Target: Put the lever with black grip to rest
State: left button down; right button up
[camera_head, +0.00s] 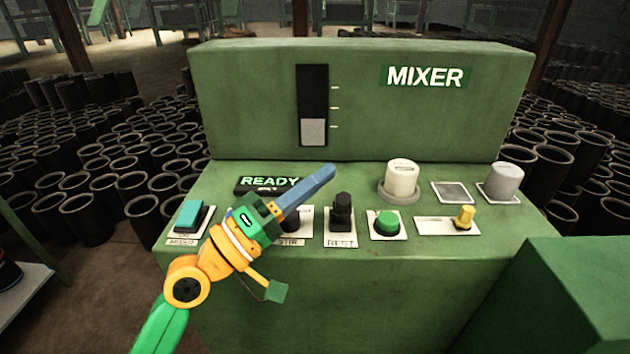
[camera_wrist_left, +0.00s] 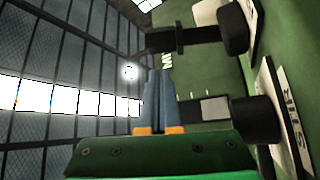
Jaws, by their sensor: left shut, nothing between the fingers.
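A black lever (camera_head: 342,212) stands up from a white plate on the green console, right of my gripper in the head view. The plate's label seems to read REST. A second black control (camera_head: 290,218), on the plate marked STIR, is partly hidden by my gripper. In the left wrist view a black lever (camera_wrist_left: 185,41) with a collar juts in from the upper right. Another black control (camera_wrist_left: 250,120) is below it. My left gripper (camera_head: 326,172) is shut and empty, its blue-grey fingers above the panel. The fingers also show in the left wrist view (camera_wrist_left: 159,88).
The panel also has a teal switch (camera_head: 188,216), green button (camera_head: 387,223), yellow toggle (camera_head: 464,216), white knob (camera_head: 402,178) and grey knob (camera_head: 503,183). The upright MIXER panel (camera_head: 250,90) stands behind. A green block (camera_head: 580,290) is at lower right. Black sleeves crowd the floor.

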pick_arm(q)
jog(key=a+b, duration=0.1)
jog(key=a+f, duration=0.1)
jog(key=a, duration=0.1)
jog(key=a+f+b, duration=0.1)
jog(key=shift+w+a+f+b, duration=0.15)
jog(key=shift+a+f+b, duration=0.1)
jog(key=shift+a+b, duration=0.15)
jog(key=s+a+b, duration=0.2)
jog(key=s, duration=0.1)
jog(key=s+a+b, duration=0.1)
jog(key=s, duration=0.1)
jog(key=shift+f, duration=0.3)
jog(key=shift+a, duration=0.4)
jog(key=shift+r, duration=0.1)
pick_arm(e)
jog(key=f, duration=0.4)
jog(key=shift+w+a+f, duration=0.35)
jog(key=shift+a, duration=0.05)
pick_arm(q)
jog(key=shift+s+d, duration=0.1)
jog(key=shift+d, duration=0.05)
